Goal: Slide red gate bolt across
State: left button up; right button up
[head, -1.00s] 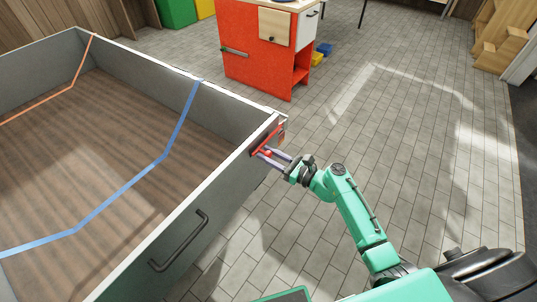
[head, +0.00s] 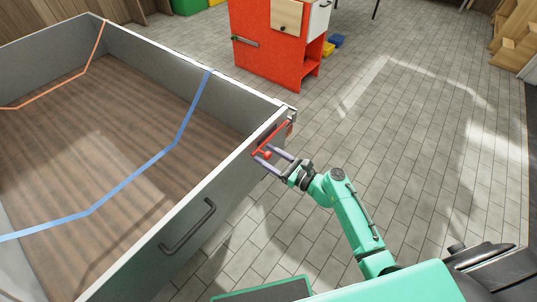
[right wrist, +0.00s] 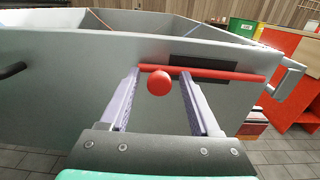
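The red gate bolt (right wrist: 215,74) is a round horizontal rod on the grey end panel (right wrist: 60,90). It crosses a dark plate (right wrist: 200,61), and its right end lies near the panel's right edge. Its round red knob (right wrist: 159,83) sits near its left end. My right gripper (right wrist: 158,76) is open, with one finger either side of the knob; contact is unclear. In the head view, my right gripper (head: 268,160) is at the bolt (head: 274,137) near the box corner. My left gripper is not in view.
The large open grey box (head: 140,274) has a wooden floor and a dark handle (head: 188,227) on its end panel. A grey bracket (right wrist: 289,80) projects at the corner. An orange-red cabinet (head: 257,60) stands beyond. The tiled floor at right is clear.

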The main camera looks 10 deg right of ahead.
jog(key=v, duration=1.4)
jog(key=shift+s, duration=0.25)
jog(key=shift+d, duration=0.15)
